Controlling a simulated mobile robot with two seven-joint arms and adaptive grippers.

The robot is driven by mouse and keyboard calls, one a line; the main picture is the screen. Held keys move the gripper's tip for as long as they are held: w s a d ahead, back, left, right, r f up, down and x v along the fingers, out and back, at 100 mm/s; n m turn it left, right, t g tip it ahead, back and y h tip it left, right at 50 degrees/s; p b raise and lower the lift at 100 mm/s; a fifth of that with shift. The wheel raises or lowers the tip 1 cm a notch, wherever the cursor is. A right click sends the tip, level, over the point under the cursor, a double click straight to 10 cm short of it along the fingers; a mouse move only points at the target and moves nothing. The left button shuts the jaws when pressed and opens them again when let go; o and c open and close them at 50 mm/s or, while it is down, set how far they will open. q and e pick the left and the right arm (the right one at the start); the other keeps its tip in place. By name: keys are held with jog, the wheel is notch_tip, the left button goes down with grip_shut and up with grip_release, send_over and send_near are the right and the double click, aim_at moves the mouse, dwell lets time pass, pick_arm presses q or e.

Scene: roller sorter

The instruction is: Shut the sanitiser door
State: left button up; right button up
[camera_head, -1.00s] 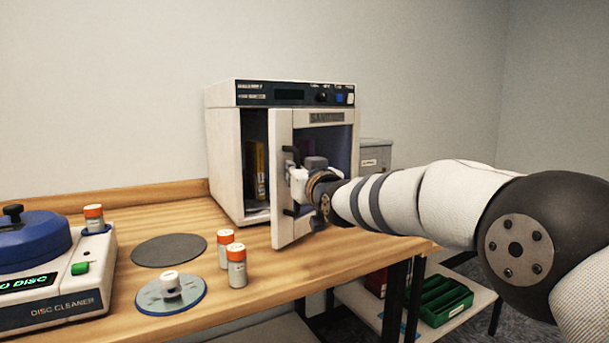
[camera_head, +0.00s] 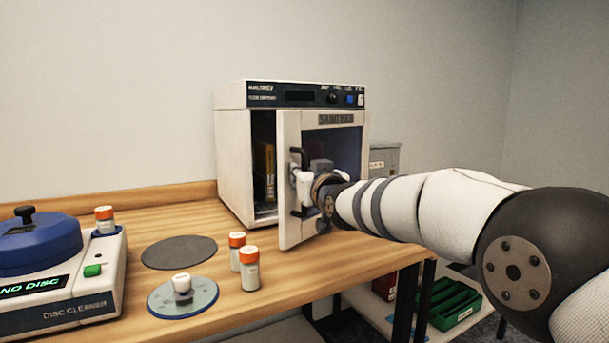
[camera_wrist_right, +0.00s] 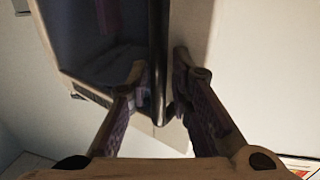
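The white sanitiser (camera_head: 232,165) stands on the wooden table against the wall. Its door (camera_head: 288,135) is partly open, with the free edge at the left swung out and a gap into the cabinet. The dark vertical door handle (camera_head: 295,158) is near that free edge, partly hidden by my right gripper (camera_head: 303,185). My left gripper is not in view.
Two orange-capped bottles (camera_head: 249,270) stand in front on the table, near a dark round mat (camera_head: 179,252) and a disc (camera_head: 200,300). The disc cleaner (camera_head: 70,306) is at the left. A grey box (camera_head: 384,160) is behind the sanitiser's right side. A green tray (camera_head: 452,304) sits on a lower shelf.

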jog(key=shift+s+r, duration=0.1)
jog(key=v, duration=1.2)
